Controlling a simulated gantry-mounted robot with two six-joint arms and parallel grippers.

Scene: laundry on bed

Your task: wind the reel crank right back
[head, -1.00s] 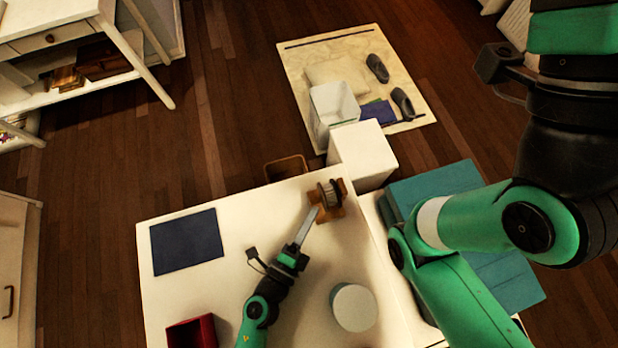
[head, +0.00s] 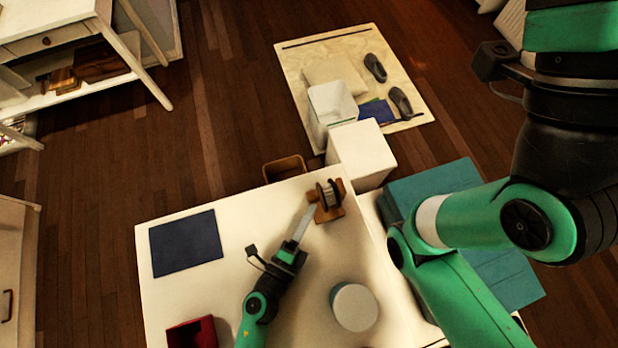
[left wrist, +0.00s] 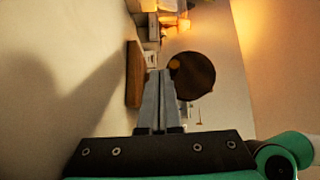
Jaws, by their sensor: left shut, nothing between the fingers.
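The reel (head: 329,196) stands on a wooden base near the far right corner of the white table. It has dark round ends and a pale winding between them. My left gripper (head: 309,209) is shut and empty, its fingertips just beside the reel on its left, near side. In the left wrist view, the closed fingers (left wrist: 162,88) point at the reel's dark round disc (left wrist: 196,78), partly overlapping its left edge. A small lighter knob (left wrist: 174,63) shows at that edge; I cannot tell if it is the crank handle, or if the fingers touch it. My right gripper is out of view.
A dark blue mat (head: 186,242), a red box (head: 192,333) and a pale round container (head: 354,307) are on the table (head: 250,210). A brown bin (head: 285,168) stands beyond its far edge. My right arm fills the right side.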

